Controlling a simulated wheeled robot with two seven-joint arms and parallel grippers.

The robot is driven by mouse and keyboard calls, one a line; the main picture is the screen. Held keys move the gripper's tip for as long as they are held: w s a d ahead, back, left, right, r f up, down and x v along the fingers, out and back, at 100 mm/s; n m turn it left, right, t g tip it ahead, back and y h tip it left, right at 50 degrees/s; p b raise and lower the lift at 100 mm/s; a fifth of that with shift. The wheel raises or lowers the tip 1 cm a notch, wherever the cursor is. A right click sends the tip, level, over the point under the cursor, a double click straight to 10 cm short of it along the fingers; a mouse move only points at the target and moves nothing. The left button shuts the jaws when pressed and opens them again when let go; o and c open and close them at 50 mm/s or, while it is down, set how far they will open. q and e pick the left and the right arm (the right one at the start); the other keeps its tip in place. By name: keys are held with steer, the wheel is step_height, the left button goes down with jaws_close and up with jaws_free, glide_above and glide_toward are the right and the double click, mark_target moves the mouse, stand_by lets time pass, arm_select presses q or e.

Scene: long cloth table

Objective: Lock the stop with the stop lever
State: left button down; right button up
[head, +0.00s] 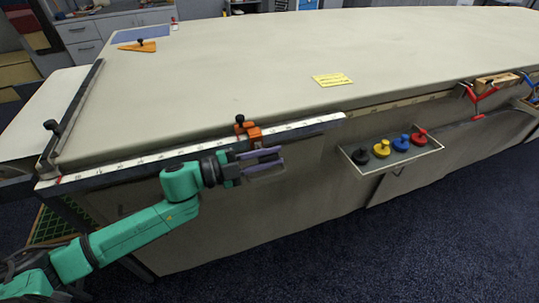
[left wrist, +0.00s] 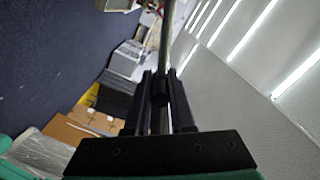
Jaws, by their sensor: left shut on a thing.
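The orange stop (head: 253,133) with a black knob on top sits on the white ruled rail (head: 200,147) along the table's front edge. My left gripper (head: 273,163) is just below and in front of the stop, its fingers pointing right along the rail. In the left wrist view the two dark fingers (left wrist: 161,95) are closed around a dark, round-ended piece, which looks like the stop lever (left wrist: 160,86). In the head view the lever is hidden by the gripper. My right gripper is not in view.
A small tray (head: 350,158) with black, yellow, blue and red knobs hangs on the table's front, right of the gripper. A yellow note (head: 332,80) and an orange triangular piece (head: 138,46) lie on the cloth table (head: 230,75). Red clamps (head: 480,93) are at the far right.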

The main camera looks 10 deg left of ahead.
arm_select(q)
steer(key=shift+f, duration=0.2)
stand_by(0.3)
steer(key=c, duration=0.8)
jaws_free()
steer(key=shift+o, duration=0.2)
steer(key=p+v, duration=0.1)
steer(key=v, duration=1.3)
steer(key=shift+s+a+p, duration=0.2)
steer(key=shift+p, duration=0.2)
